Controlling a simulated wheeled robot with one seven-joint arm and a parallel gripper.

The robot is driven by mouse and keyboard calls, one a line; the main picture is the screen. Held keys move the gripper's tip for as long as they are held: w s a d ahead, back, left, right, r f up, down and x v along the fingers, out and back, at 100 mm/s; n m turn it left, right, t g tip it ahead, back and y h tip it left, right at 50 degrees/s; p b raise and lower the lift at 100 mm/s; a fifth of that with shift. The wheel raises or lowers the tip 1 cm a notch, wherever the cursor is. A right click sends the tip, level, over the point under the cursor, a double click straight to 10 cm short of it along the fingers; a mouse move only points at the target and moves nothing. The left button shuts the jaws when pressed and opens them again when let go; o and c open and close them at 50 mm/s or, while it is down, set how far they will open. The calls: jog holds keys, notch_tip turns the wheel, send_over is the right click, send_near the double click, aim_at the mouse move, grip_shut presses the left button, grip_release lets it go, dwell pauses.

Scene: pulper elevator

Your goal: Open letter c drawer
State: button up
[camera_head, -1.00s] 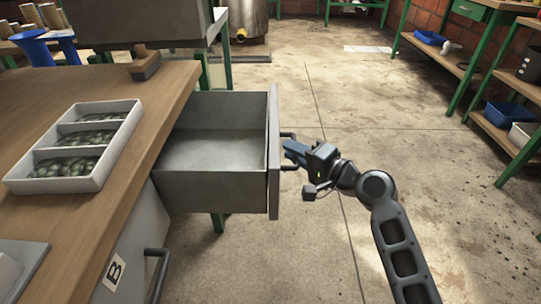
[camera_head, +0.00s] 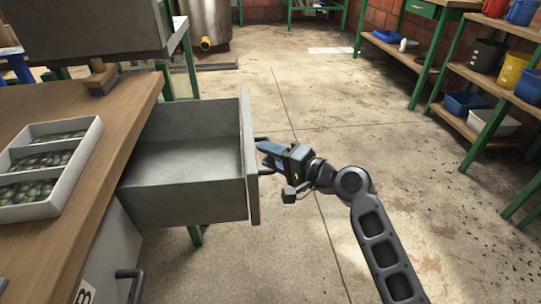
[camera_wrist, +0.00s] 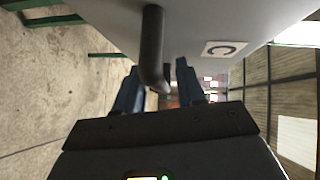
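The letter C drawer (camera_head: 185,190) is a grey metal drawer pulled far out from under the wooden worktop, empty inside. Its front panel, labelled C, shows in the wrist view (camera_wrist: 270,22). Its dark bar handle (camera_wrist: 152,45) passes between my gripper's fingers. My gripper (camera_head: 268,157) is at the outer side of the drawer front, by the handle. In the wrist view its blue fingers (camera_wrist: 158,88) are apart, with a gap beside the handle on the right. Contact with the left finger cannot be told.
A white tray (camera_head: 78,178) of green beans sits on the worktop (camera_head: 125,105). Another handle (camera_head: 134,285) and a partly cut-off label lie below at the left. Green-framed shelves with bins (camera_head: 465,103) stand at the right. The concrete floor (camera_head: 300,90) between is clear.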

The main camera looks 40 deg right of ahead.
jog(key=s+d+r, duration=0.1)
jog(key=s, duration=0.6)
jog(key=shift+s+p, duration=0.3)
jog(key=shift+p, duration=0.15)
jog(key=shift+d, duration=0.1)
jog(key=s+a+f+n+g+h, duration=0.1)
jog(key=s+a+f+n, duration=0.15)
jog(key=s, duration=0.45)
jog(key=s+a+f+n+g+h, duration=0.1)
jog(key=s+a+f+n, duration=0.1)
jog(key=s+a, duration=0.3)
jog(key=s+a+f+n+g+h, duration=0.1)
jog(key=s+a+f+n+h, duration=0.15)
jog(key=s, duration=0.55)
jog(key=s+a+r+n+t+y, duration=0.2)
jog(key=s+a+r+n, duration=0.4)
jog(key=s+r+n, duration=0.4)
notch_tip(320, 180, up, 19)
jog(key=m+p, duration=0.2)
jog(key=p, duration=1.7)
jog(key=shift+s+d+p, duration=0.15)
jog(key=shift+s+p, duration=0.15)
jog(key=shift+p, duration=0.1)
